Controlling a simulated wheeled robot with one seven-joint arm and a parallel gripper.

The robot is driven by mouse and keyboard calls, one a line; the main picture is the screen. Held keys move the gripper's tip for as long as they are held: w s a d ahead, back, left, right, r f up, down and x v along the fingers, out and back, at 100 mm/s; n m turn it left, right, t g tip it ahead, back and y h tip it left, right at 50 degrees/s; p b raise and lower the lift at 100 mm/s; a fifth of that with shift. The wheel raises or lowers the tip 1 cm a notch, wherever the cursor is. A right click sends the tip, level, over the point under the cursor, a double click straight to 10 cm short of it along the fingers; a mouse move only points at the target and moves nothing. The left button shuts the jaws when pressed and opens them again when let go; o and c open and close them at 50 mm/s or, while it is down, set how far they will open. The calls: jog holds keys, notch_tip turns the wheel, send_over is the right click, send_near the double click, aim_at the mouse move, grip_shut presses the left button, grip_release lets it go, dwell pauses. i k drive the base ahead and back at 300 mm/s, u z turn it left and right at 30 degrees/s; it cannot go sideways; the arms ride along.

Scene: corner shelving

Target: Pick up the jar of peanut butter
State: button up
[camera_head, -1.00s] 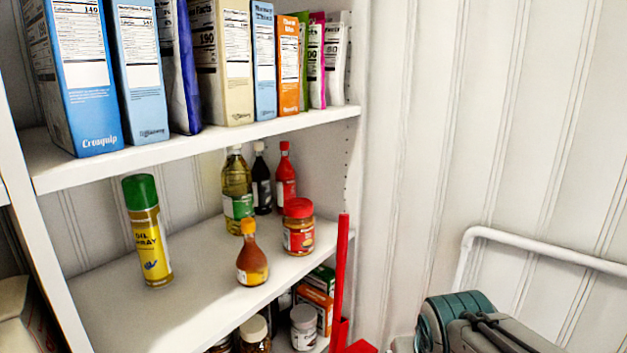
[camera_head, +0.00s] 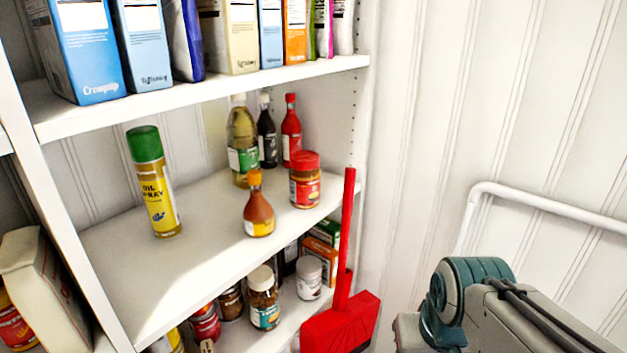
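The jar of peanut butter (camera_head: 305,181) has a red lid and a red label. It stands upright on the middle shelf (camera_head: 210,231), near its right end. An orange-capped sauce bottle (camera_head: 258,207) stands to its front left, and a red bottle (camera_head: 291,131) stands behind it. My arm shows at the lower right, in front of the wall and apart from the shelf. My gripper is outside the picture.
A red broom or dustpan (camera_head: 340,316) with an upright red handle stands in front of the shelf's right end, just right of the jar. A white rail (camera_head: 550,215) runs along the right wall. An oil spray can (camera_head: 154,183) stands at left.

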aim_at(304, 187)
jog(key=z, duration=0.9)
jog(key=k, duration=0.6)
jog(key=u, duration=1.2)
jog(key=i, duration=0.5)
